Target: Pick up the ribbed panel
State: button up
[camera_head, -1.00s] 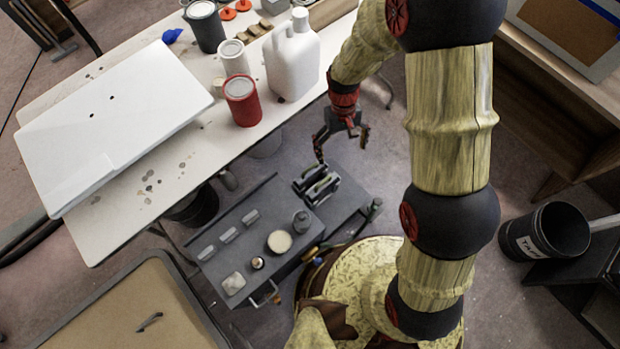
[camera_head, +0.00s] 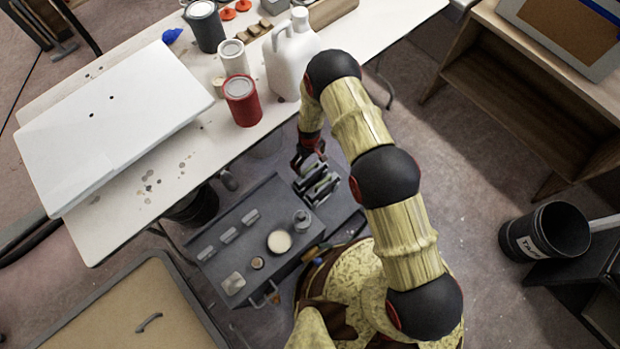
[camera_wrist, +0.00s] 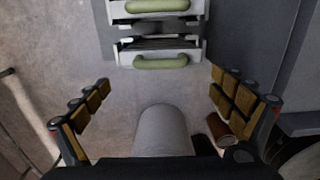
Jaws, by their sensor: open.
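A stack of upright slatted pieces with pale frames (camera_head: 316,184) stands on the dark tool cart (camera_head: 262,205). Nearest in the wrist view is a piece with a pale green handle (camera_wrist: 160,62); a second, similar piece (camera_wrist: 158,7) lies beyond it, cut by the top edge. Dark ribbed edges show between them. I cannot tell for sure which is the ribbed panel. My gripper (camera_head: 308,153) hangs just beyond the stack in the head view. In the wrist view my gripper (camera_wrist: 160,88) is open and empty, its fingers spread wide, apart from the pieces.
The white table (camera_head: 215,150) edge is close to my arm; a white jug (camera_head: 292,62) and a red can (camera_head: 242,101) stand on it. A grey cylinder (camera_wrist: 163,130) shows between my fingers, lower down.

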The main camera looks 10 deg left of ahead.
aim_at(310, 168)
notch_tip(310, 168, down, 8)
jog(key=b, duration=0.3)
jog(key=shift+s+d+r, duration=0.1)
jog(key=shift+s+r, duration=0.05)
jog(key=shift+c, duration=0.2)
jog(key=c, duration=1.9)
jog(key=shift+s+r, duration=0.1)
